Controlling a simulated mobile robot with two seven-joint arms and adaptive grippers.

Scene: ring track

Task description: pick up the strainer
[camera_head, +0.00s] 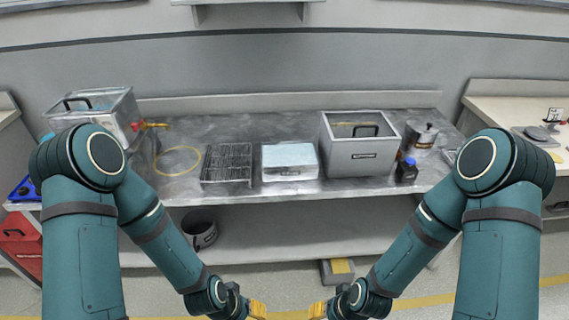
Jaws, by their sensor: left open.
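I cannot pick out a strainer for certain. A dark wire rack or basket (227,163) lies on the metal counter (280,120), left of a white box. A dark pot-like vessel (200,233) stands on the lower shelf; its inside is hard to make out. My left gripper (258,309) is open, with yellow fingertips, low at the bottom edge of the picture and apart from everything on the counter. My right gripper (318,309) faces it from the right, also low; its jaws are too small to read.
A pale-topped box (290,162), a grey open bin (362,158), a metal pot (420,136) and a dark bottle (407,171) stand on the counter. A clear tank (97,112) and a yellow ring of tubing (178,149) are at left. The lower shelf (300,225) is mostly clear.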

